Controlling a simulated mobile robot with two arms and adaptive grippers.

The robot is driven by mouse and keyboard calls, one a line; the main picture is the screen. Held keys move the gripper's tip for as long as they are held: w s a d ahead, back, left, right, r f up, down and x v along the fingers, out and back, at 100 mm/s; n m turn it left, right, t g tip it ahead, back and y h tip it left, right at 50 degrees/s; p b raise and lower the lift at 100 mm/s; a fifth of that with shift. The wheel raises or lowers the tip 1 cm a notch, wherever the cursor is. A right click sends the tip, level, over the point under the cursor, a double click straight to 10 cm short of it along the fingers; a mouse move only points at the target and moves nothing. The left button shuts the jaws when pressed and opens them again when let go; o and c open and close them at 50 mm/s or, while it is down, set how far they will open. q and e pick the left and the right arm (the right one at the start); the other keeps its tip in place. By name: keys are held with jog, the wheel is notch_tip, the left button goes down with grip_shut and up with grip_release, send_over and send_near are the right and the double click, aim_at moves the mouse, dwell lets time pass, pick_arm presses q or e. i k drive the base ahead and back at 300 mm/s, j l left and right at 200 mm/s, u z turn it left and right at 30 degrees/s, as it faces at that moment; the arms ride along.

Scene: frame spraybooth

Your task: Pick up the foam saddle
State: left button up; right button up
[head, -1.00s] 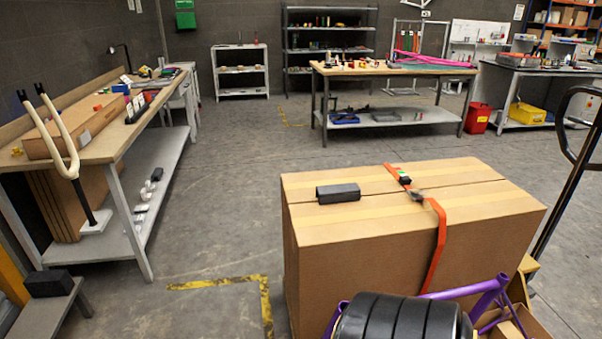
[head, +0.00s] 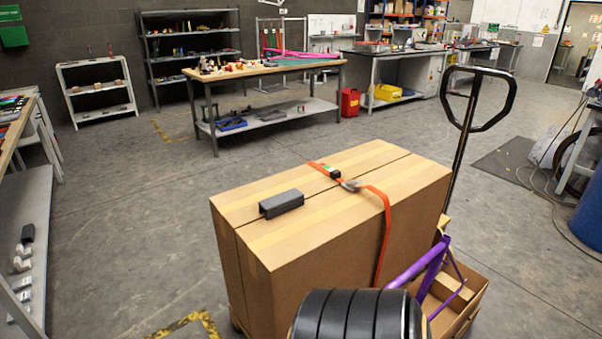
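A dark grey block with a channel-like shape, which looks like the foam saddle (head: 282,204), lies on top of a large cardboard box (head: 330,245). It lies near the box's left end, apart from the orange strap (head: 385,215) that crosses the box top and runs down its side. Another small dark block (head: 28,233) is on the lower shelf of the bench at the left. Neither of my grippers is in view.
A black looped handle (head: 480,98) rises behind the box. A purple bicycle frame (head: 432,262) rests in an open carton at its right. A workbench (head: 262,72) stands behind, with a red can (head: 350,103) beside it. Floor left of the box is clear.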

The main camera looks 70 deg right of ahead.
aim_at(280, 204)
jog(key=i+z, duration=0.2)
jog(key=z, duration=0.25)
jog(key=i+z, duration=0.2)
jog(key=z, duration=0.2)
jog(key=i+j+z, duration=0.15)
jog(key=z, duration=0.3)
jog(key=i+j+z, duration=0.15)
jog(key=z, duration=0.25)
jog(key=i+j+z, duration=0.2)
jog(key=z, duration=0.25)
